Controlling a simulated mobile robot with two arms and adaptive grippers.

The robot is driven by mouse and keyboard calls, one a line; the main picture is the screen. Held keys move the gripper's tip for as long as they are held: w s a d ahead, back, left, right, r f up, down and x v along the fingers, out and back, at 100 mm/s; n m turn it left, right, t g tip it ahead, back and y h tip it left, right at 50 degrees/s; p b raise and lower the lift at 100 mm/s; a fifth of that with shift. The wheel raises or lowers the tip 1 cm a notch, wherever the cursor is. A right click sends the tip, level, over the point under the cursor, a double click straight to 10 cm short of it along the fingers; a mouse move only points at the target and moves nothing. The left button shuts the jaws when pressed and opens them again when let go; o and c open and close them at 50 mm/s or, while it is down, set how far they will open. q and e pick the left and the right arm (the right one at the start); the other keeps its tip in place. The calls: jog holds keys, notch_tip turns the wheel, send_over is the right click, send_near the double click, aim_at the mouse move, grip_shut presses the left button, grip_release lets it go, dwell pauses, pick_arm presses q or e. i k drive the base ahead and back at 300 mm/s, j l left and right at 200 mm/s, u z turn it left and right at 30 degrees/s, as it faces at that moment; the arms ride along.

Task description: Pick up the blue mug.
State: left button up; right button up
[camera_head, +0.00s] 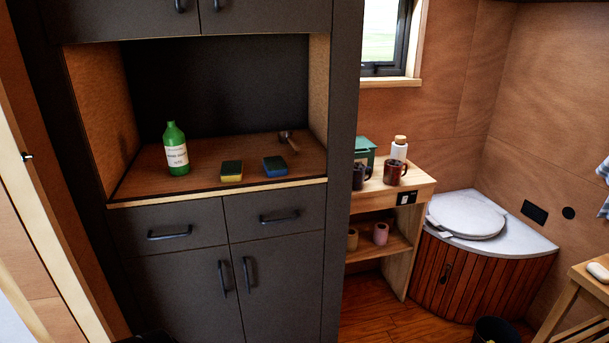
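No mug in view is clearly blue. A dark mug (359,177), which may be the blue one, stands on top of the small wooden shelf unit (422,187) right of the tall cabinet. The cabinet's edge is close to its left side. A brown mug (393,173) stands just to its right. Neither of my grippers shows in the head view.
A white bottle with a cork-like top (399,150) and a green box (366,152) stand behind the mugs. A tan cup (352,239) and a pink cup (380,234) sit on the lower shelf. A green bottle (176,149) and sponges (275,166) stand in the cabinet niche.

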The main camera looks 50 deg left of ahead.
aim_at(359, 176)
jog(key=i+j+u, duration=0.3)
jog(key=u, duration=0.15)
jog(key=i+j+u, duration=0.2)
jog(key=i+u, duration=0.2)
jog(key=i+j+u, duration=0.1)
jog(key=i+u, duration=0.35)
jog(key=k, duration=0.1)
